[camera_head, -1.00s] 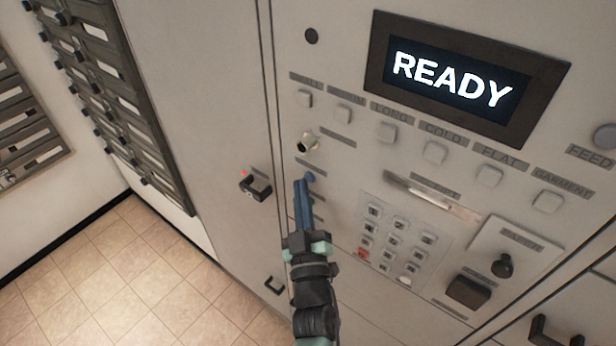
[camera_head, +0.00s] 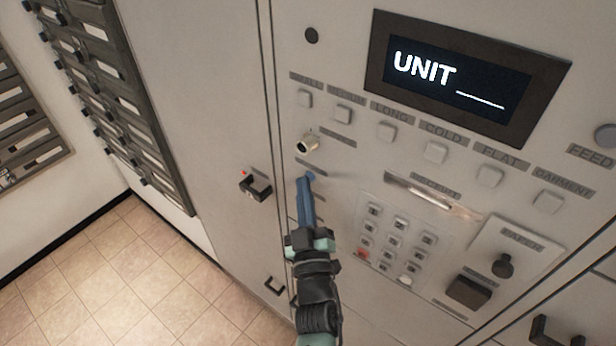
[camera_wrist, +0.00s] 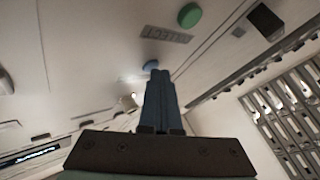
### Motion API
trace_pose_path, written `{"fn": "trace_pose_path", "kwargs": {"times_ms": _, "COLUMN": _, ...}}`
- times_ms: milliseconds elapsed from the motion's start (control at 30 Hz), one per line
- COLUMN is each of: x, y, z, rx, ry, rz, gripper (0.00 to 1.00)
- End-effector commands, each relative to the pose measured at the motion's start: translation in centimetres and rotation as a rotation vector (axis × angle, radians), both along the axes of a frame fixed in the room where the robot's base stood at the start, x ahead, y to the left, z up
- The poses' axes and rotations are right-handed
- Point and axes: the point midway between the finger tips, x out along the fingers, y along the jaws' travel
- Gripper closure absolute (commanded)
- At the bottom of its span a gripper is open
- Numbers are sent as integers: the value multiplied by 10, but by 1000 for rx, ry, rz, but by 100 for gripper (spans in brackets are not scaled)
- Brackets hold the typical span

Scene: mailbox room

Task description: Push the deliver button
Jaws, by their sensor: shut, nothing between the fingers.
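My gripper (camera_head: 304,181) is shut and empty, with its blue fingers pointing up at the control panel. A round blue button (camera_head: 310,176) is right at the fingertips; it also shows in the wrist view (camera_wrist: 151,65), just beyond the tips. I cannot tell whether they touch. A round green button (camera_wrist: 189,15) with a label (camera_wrist: 166,35) beside it shows only in the wrist view. I cannot read for sure which button is marked deliver. The display (camera_head: 450,80) reads "UNIT" followed by a blank line.
A row of square buttons (camera_head: 435,152) runs under the display. A round knob-like fitting (camera_head: 308,144) sits just above the blue button. A keypad (camera_head: 390,240) is right of my gripper, and a black handle (camera_head: 255,187) is to the left. Mailboxes (camera_head: 115,85) line the left wall.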

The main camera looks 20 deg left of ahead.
Motion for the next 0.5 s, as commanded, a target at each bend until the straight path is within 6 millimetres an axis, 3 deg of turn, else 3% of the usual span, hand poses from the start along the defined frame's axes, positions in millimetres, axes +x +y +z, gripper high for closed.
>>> {"fn": "trace_pose_path", "kwargs": {"times_ms": 500, "x": -15, "y": 5, "z": 0, "rx": 0, "ry": 0, "rz": -1, "gripper": 100}}
